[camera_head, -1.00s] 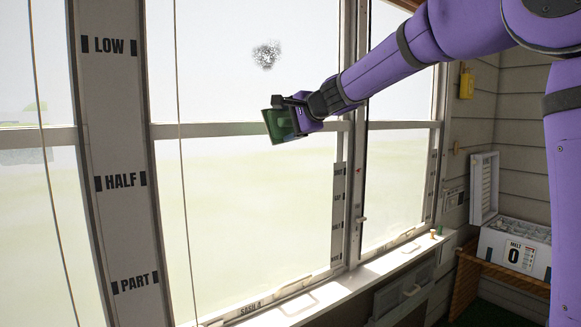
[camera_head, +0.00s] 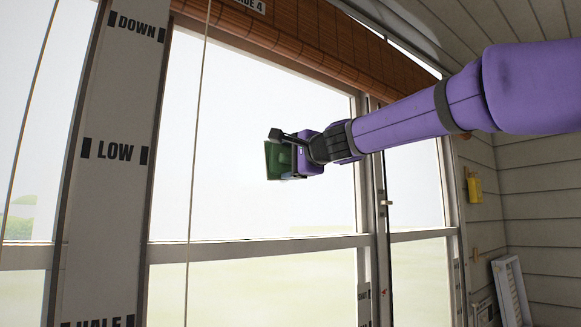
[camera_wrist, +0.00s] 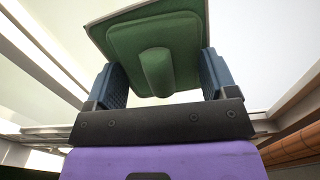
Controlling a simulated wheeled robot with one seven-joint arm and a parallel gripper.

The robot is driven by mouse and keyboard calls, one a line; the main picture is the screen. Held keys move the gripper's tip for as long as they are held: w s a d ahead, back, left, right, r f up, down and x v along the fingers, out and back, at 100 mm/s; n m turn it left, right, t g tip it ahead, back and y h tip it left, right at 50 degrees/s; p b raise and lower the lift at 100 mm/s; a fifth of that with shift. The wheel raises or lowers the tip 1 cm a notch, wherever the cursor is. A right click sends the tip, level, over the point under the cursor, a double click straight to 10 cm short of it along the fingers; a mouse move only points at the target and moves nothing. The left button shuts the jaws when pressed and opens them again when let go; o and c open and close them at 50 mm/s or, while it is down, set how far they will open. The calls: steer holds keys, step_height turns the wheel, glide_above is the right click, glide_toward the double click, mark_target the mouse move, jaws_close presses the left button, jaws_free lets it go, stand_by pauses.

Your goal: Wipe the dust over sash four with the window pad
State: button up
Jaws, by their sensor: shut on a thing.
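My gripper (camera_head: 297,155) is shut on the window pad (camera_head: 276,160), a dark green square pad, in front of the upper pane of sash four (camera_head: 235,110). In the wrist view the blue-grey fingers stand on both sides of the pad's round green grip, and the pad's green back (camera_wrist: 185,40) faces me. The pad's face is turned away, towards the glass. I cannot tell whether it touches the pane. No dust shows on the glass around the pad; any dust behind it is hidden.
A brown woven shade (camera_head: 310,40) hangs along the top of the window. A thin cord (camera_head: 197,130) runs down in front of the pane. A post marked DOWN and LOW (camera_head: 115,150) stands at the left. A yellow object (camera_head: 474,190) hangs on the right wall.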

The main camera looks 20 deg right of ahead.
steer(key=shift+x, duration=2.75)
steer(key=shift+x, duration=0.95)
steer(key=shift+f, duration=0.1)
steer(key=w+d, duration=0.4)
steer(key=d, duration=0.6)
steer(key=shift+d, duration=0.3)
